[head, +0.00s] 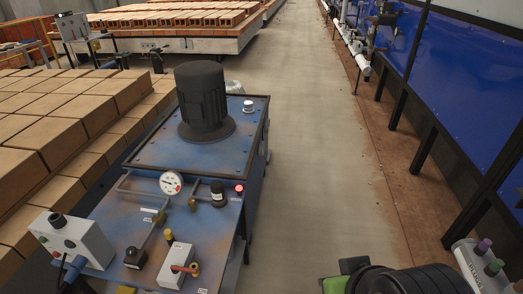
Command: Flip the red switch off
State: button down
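The red switch (184,268) is a red lever on the front of a small white box (173,280), at the lower left of the head view. The box sits on the front ledge of a blue hydraulic unit (190,150). Dark ribbed and green parts, probably of my arm, show at the bottom right, well apart from the switch. No gripper fingertips can be made out.
A gauge (171,183), a lit red lamp (239,188) and pipes surround the switch. A grey control box (72,240) stands left. A black motor (203,100) tops the unit. Bricks (50,140) fill the left. The floor aisle (305,170) is clear; blue panels (455,80) line the right.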

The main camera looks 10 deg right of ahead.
aim_at(175, 269)
jog(key=u, duration=1.3)
jog(key=i+j+u, duration=0.1)
jog(key=u, duration=0.3)
jog(key=i+j+u, duration=0.1)
jog(key=j+u, duration=0.25)
jog(key=i+u, duration=0.15)
jog(key=u, duration=0.25)
jog(key=i+j+u, duration=0.1)
jog(key=u, duration=0.25)
